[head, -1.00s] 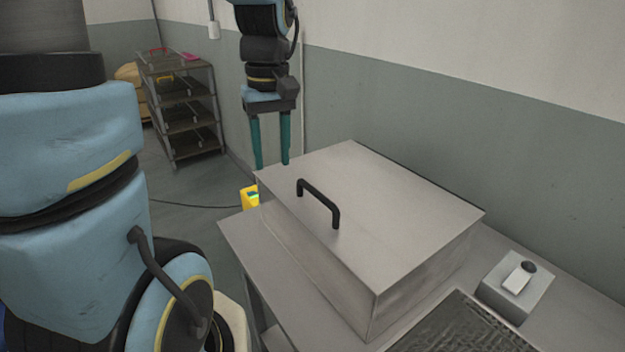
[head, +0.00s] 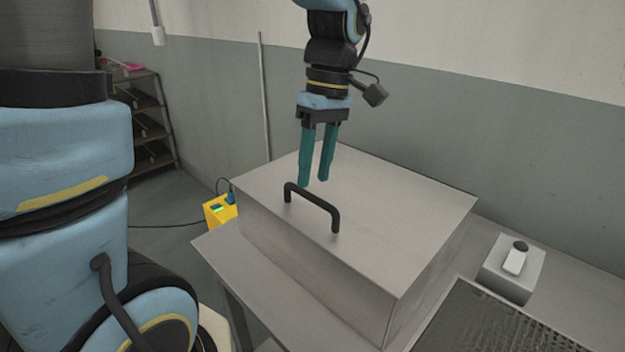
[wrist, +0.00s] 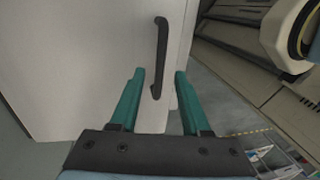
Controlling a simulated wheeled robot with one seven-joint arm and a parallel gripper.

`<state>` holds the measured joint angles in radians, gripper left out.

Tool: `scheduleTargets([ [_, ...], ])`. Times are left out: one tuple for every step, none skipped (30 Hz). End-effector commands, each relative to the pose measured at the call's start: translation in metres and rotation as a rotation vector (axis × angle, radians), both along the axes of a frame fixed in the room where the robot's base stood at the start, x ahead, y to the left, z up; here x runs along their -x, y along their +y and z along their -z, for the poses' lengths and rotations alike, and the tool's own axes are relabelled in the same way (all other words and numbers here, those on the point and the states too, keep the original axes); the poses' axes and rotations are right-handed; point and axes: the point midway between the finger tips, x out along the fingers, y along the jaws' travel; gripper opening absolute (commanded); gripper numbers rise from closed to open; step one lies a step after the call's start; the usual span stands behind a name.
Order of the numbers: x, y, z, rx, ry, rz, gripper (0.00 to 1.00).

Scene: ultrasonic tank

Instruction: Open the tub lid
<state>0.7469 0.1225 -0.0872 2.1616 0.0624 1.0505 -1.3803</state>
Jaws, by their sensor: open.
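The tub is a grey metal box (head: 330,285) on a bench, with a flat lid (head: 400,205) lying shut on top. A black bar handle (head: 314,207) stands up near the lid's left edge. My gripper (head: 314,183) points down over the lid, its two teal fingers apart and empty, just behind the handle in the head view. In the wrist view, the handle (wrist: 161,55) lies ahead of my open gripper (wrist: 160,75), its near end between the lines of the fingers. I see no clear contact with the handle.
A small grey box with a white and dark piece on top (head: 513,265) stands right of the tub. A dark textured panel (head: 490,325) lies in front of it. A yellow device (head: 220,210) is left of the bench, and a shelf rack (head: 150,125) stands behind.

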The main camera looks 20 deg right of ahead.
Motion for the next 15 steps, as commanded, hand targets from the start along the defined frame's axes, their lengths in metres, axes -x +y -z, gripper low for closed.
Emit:
scheduleTargets([
  [0.001, 0.002, 0.007, -0.003, 0.003, 0.0, 0.47],
  [0.001, 0.003, 0.011, -0.003, 0.003, 0.0, 0.47],
  [0.002, 0.003, 0.015, -0.002, 0.002, 0.0, 0.47],
  [0.002, 0.004, 0.018, -0.003, 0.001, 0.0, 0.47],
  [0.002, 0.004, 0.021, -0.003, 0.001, 0.0, 0.47],
  [0.002, 0.004, 0.024, -0.002, 0.001, 0.0, 0.47],
  [0.002, 0.005, 0.026, -0.001, 0.0, 0.0, 0.47],
  [0.003, 0.005, 0.027, -0.001, 0.0, 0.0, 0.47],
  [0.003, 0.005, 0.028, -0.001, 0.0, 0.0, 0.47],
  [0.003, 0.005, 0.029, -0.001, 0.0, 0.0, 0.47],
  [0.003, 0.005, 0.029, -0.001, 0.0, 0.0, 0.47],
  [0.003, 0.005, 0.029, 0.0, 0.0, 0.0, 0.47],
  [0.003, 0.005, 0.029, 0.0, 0.0, 0.0, 0.47],
  [0.003, 0.005, 0.029, 0.0, -0.001, 0.0, 0.47],
  [0.003, 0.005, 0.029, 0.0, -0.001, 0.0, 0.47],
])
